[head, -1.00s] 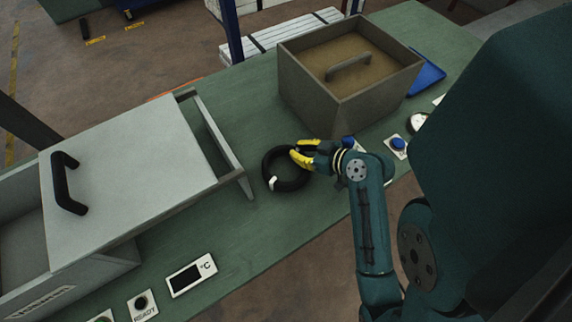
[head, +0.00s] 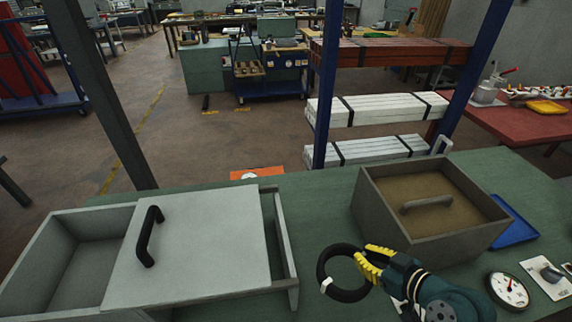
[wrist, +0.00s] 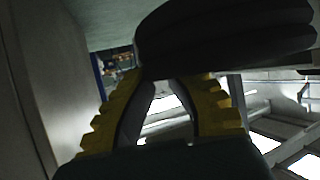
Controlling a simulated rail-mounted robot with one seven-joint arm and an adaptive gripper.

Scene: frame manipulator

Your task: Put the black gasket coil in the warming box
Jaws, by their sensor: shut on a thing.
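My gripper (head: 368,263), with yellow fingers, is shut on the black gasket coil (head: 345,294), a dark ring with a small white tag. The coil is gripped by its right side and appears tilted up. In the wrist view the coil (wrist: 225,35) fills the top, between and beyond the yellow fingers (wrist: 172,90). The grey box (head: 40,238) at the left, apparently the warming box, has a flat lid (head: 200,245) with a black handle. The lid is slid right, leaving the box's left part open and empty-looking. The coil is right of this lid.
A darker grey box (head: 440,240) with a brown, handled lid stands right of the coil. A blue tray (head: 515,225) and a round gauge (head: 508,290) are at the right. Shelf posts rise behind the green bench (head: 320,190).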

